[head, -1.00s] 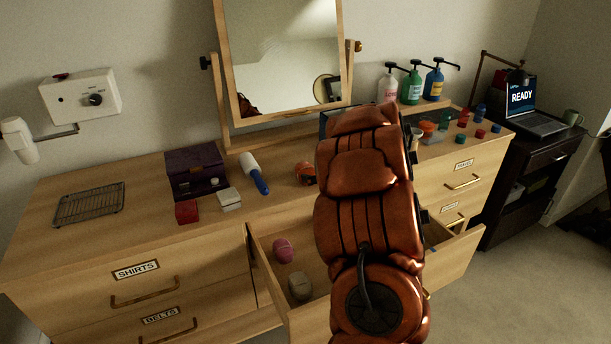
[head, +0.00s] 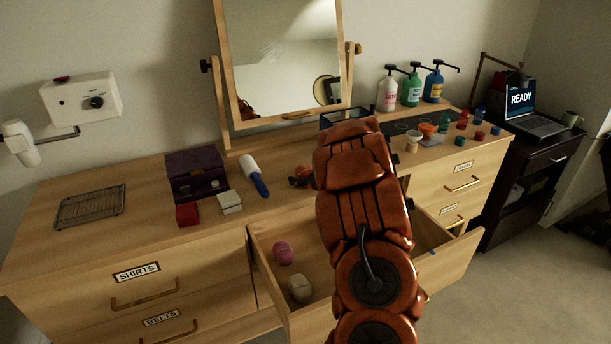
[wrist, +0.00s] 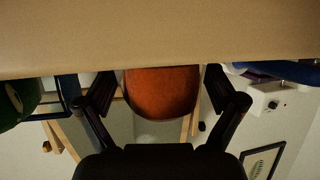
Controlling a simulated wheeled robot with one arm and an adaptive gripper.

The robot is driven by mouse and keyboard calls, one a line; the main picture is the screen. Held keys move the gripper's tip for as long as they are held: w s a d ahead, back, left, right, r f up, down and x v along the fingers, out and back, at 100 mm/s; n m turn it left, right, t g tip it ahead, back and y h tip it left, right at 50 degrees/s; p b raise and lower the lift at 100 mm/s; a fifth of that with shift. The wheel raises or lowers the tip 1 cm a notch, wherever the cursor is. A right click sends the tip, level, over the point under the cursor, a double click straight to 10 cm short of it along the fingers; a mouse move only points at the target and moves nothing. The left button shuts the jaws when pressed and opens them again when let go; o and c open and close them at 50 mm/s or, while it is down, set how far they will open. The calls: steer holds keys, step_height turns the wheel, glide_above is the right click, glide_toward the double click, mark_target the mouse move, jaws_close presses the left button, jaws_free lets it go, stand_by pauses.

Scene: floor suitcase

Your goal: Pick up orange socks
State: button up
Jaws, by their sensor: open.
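The rolled orange socks (head: 306,173) sit on the dresser top in front of the mirror. In the head view my arm and a dark finger hide part of them. In the wrist view the orange socks (wrist: 162,97) fill the middle, between the two dark fingers. My gripper (wrist: 160,72) is open, with a finger on each side of the socks and a visible gap on both sides. I cannot tell whether anything touches them.
A blue-handled lint roller (head: 253,175) lies just left of the socks. A purple box (head: 194,172) and a wire rack (head: 90,206) are farther left. Below, the open drawer (head: 316,309) holds pink socks (head: 283,252) and beige socks (head: 300,288). Pump bottles (head: 411,86) stand back right.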

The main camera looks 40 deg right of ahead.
mark_target(302, 166)
steer(key=shift+w+f, duration=0.1)
steer(key=shift+w, duration=0.05)
steer(key=c, duration=1.2)
steer(key=shift+c, duration=0.2)
steer(key=shift+r, duration=1.65)
steer(key=shift+s+a+r, duration=0.1)
steer(key=shift+s+r, duration=0.1)
steer(key=s+a+r+b, duration=0.1)
steer(key=s+a+b, duration=0.1)
steer(key=s+a, duration=0.9)
steer(key=shift+r, duration=0.2)
